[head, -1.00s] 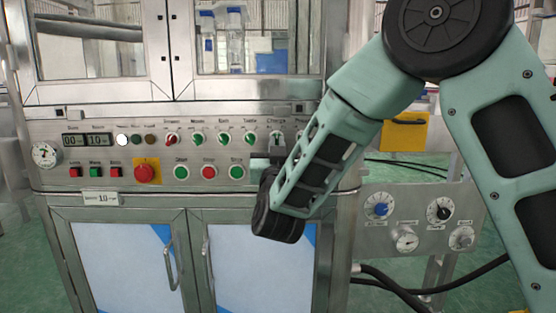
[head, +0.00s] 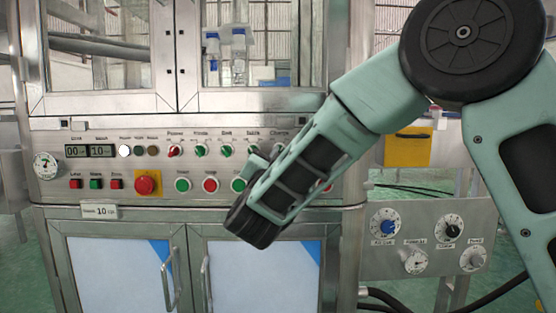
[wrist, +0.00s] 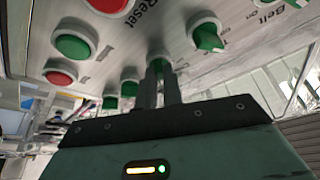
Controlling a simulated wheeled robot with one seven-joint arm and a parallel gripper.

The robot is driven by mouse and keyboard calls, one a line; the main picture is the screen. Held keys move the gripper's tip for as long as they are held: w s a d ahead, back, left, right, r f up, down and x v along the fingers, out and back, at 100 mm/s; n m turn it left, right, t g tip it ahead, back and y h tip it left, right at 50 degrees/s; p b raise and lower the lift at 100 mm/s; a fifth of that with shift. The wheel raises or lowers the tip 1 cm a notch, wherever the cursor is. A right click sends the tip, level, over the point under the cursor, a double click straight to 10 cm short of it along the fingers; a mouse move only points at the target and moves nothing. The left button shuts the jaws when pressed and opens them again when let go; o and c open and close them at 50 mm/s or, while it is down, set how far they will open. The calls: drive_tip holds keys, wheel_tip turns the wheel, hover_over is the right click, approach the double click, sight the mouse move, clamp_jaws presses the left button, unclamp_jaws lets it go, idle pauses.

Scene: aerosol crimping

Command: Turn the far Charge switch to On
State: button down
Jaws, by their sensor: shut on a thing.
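The control panel carries a row of small switches under printed labels. The label Charge (head: 279,133) shows near the right end of that row in the head view, with its switch mostly hidden behind my gripper. In the wrist view my gripper (wrist: 161,78) has its two narrow fingers closed around a green switch (wrist: 158,63), which looks like the one under Charge. Its turn position is hidden by the fingers.
A red emergency button on a yellow plate (head: 146,184) and green and red push buttons (head: 210,184) sit below the switches. A side panel with dials (head: 452,231) stands right. Door handles (head: 206,275) project below. My arm covers the panel's right end.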

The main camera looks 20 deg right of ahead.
drive_tip(key=c, duration=1.5)
unclamp_jaws()
drive_tip(key=shift+c, duration=0.2)
drive_tip(key=p+v, duration=0.2)
drive_tip(key=v, duration=1.5)
drive_tip(key=shift+s+a+f, duration=0.1)
drive_tip(key=shift+s, duration=0.05)
